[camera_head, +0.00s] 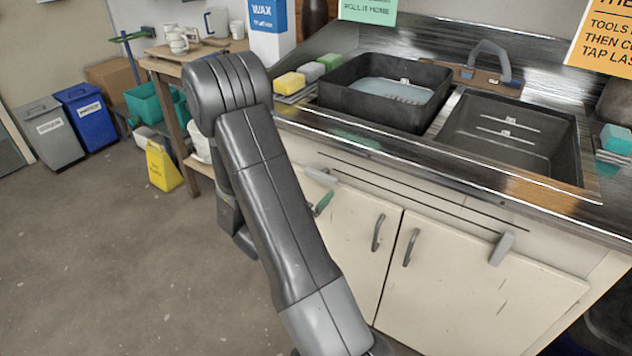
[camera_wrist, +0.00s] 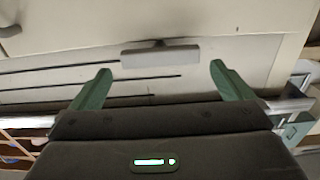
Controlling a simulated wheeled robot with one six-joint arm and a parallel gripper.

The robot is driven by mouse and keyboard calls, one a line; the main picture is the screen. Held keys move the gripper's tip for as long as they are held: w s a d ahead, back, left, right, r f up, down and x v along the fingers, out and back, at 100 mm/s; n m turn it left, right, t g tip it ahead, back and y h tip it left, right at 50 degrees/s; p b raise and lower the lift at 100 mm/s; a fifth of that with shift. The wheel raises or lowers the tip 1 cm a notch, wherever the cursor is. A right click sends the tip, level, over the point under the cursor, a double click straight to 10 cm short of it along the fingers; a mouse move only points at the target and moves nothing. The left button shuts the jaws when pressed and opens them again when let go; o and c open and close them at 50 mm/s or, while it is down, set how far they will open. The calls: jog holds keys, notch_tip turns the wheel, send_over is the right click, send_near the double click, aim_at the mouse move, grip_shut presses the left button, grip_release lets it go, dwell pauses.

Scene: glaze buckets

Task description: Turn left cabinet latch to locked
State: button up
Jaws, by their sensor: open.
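The left cabinet latch (camera_wrist: 160,54) is a grey bar that lies level across the pale cabinet front. It also shows in the head view (camera_head: 320,175), just right of my arm. My gripper (camera_wrist: 160,69) has two green fingers, spread open and empty. In the wrist view the latch sits ahead of the fingertips, centred between them, and the gap is wider than the bar. No contact shows. In the head view only one green finger (camera_head: 323,203) shows, close to the latch; my arm hides the rest. The left door has a curved grey handle (camera_head: 377,232).
The right latch (camera_head: 501,248) stands roughly upright on the right door (camera_head: 460,290). The sink counter edge (camera_head: 440,172) juts out above the doors. The floor at left front is clear.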

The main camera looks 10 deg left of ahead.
aim_at(319, 178)
jog(key=shift+x, duration=2)
jog(key=c, duration=0.6)
